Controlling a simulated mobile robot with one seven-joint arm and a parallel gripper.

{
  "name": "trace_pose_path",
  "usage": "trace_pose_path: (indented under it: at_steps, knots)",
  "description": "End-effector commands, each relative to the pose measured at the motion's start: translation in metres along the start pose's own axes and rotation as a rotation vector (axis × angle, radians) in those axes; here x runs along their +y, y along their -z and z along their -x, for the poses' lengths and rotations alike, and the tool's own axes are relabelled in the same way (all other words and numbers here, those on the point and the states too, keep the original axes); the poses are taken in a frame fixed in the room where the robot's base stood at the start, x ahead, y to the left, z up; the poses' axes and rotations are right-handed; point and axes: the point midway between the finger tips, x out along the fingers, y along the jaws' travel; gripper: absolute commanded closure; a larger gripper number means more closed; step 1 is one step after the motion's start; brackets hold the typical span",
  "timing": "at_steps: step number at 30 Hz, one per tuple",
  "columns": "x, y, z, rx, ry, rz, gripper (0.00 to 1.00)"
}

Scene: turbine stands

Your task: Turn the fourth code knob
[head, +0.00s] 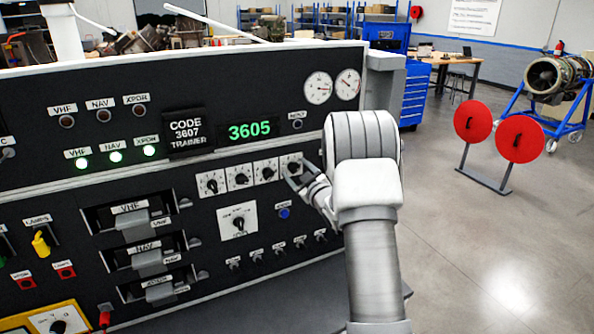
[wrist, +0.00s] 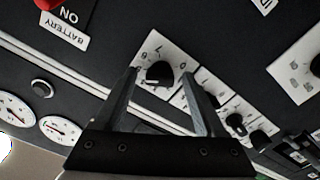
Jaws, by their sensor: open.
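The fourth code knob (head: 293,168) is the rightmost of the row of black knobs on white dial plates, partly hidden by my gripper in the head view. In the wrist view this knob (wrist: 160,74) shows between my two fingertips, with digits around it on its plate. My gripper (head: 297,182) is open at the panel, its fingers on either side of the knob; whether they touch it I cannot tell. The green display (head: 249,130) reads 3605. The placard (head: 186,132) reads "CODE 3607 TRAINER".
The other code knobs (head: 239,178) sit close to the left. A larger selector knob (head: 238,223), a blue button (head: 284,212) and a row of small switches (head: 257,255) lie below. In the wrist view a red control (wrist: 48,4) labelled "BATTERY ON" shows at top left.

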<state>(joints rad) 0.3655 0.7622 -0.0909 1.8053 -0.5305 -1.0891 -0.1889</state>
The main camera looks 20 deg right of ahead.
Motion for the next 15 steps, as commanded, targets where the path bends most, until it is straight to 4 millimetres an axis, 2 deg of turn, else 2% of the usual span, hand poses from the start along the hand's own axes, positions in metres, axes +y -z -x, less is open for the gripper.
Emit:
trace_pose_path:
  at_steps: [4, 5, 15]
  knots:
    - [-0.0001, -0.0001, 0.0001, 0.000, 0.000, 0.000, 0.28]
    - [-0.0001, -0.0001, 0.0002, 0.000, 0.000, 0.000, 0.31]
    - [0.0000, -0.0001, 0.0004, 0.000, 0.000, 0.000, 0.92]
